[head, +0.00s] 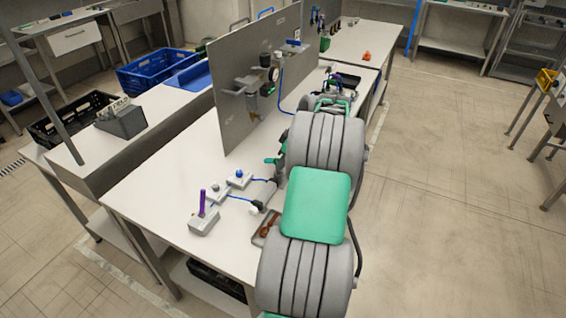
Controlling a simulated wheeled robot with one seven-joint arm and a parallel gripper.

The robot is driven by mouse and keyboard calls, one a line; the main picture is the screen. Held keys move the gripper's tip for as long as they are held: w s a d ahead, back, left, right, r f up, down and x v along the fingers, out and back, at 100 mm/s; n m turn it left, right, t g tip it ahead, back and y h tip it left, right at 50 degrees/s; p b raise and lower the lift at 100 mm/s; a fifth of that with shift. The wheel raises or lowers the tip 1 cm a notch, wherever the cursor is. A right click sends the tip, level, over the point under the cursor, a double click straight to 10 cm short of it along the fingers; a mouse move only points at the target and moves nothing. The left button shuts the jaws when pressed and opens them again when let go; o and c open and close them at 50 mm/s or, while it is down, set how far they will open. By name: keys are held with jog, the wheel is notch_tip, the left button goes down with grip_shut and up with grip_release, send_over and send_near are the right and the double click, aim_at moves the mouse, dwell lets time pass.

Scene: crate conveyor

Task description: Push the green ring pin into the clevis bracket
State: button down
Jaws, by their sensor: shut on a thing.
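My grey and green arm reaches away over the bench and covers much of its right side. My gripper's fingers cannot be made out; the arm's links hide that area, and whatever is in the fingers is hidden too. I cannot pick out the green ring pin or the clevis bracket with certainty. An upright grey panel (240,119) on the bench carries metal fittings with a small green part (268,90). Small green parts (272,160) also show at the left edge of my arm; I cannot tell what they are.
A grey block with an upright purple pin (202,203) stands on the white bench (160,190). Two small blocks with blue tops (240,178) and blue cords lie nearby. A blue crate (153,68) and a black crate (75,118) are behind. The bench's left front is clear.

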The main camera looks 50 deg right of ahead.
jog(key=shift+f+b, duration=0.75)
jog(key=shift+f, duration=0.05)
dwell(0.4)
jog(key=shift+r, duration=0.1)
jog(key=c, duration=1.5)
grip_release()
jog(key=shift+o, duration=0.3)
jog(key=o, duration=0.5)
jog(key=shift+o, duration=0.2)
jog(key=shift+r, duration=0.1)
notch_tip(320, 180, up, 6)
jog(key=p, duration=0.4)
